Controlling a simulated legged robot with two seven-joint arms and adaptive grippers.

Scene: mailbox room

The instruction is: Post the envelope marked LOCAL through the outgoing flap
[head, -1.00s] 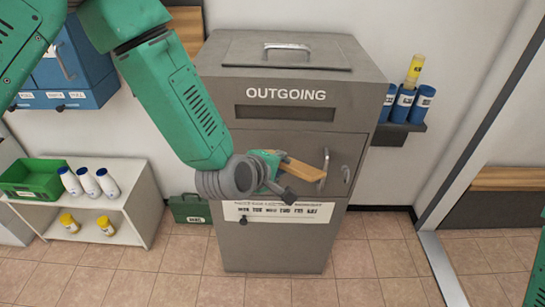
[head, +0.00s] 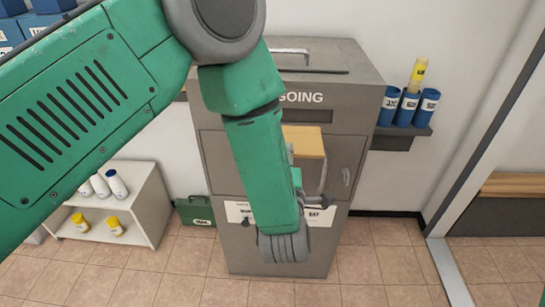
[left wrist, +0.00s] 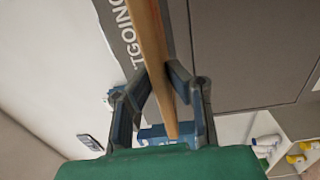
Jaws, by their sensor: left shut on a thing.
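My left gripper (head: 297,172) is shut on a tan envelope (head: 305,141) in front of the grey outgoing box. In the left wrist view, the envelope (left wrist: 153,45) shows edge-on between the gripper's fingers (left wrist: 160,82). No LOCAL mark can be read on it. The dark outgoing flap (head: 318,116) lies under the lettering, just above the envelope's upper edge in the head view. My left arm hides its left part. I cannot tell the gap between envelope and box. My right gripper is not in view.
The grey box (head: 345,83) has a top handle and a front door with a handle (head: 346,176). Blue tubes (head: 409,104) stand on a wall shelf to its right. A white shelf (head: 151,206) with bottles stands left. The floor right of the box is clear.

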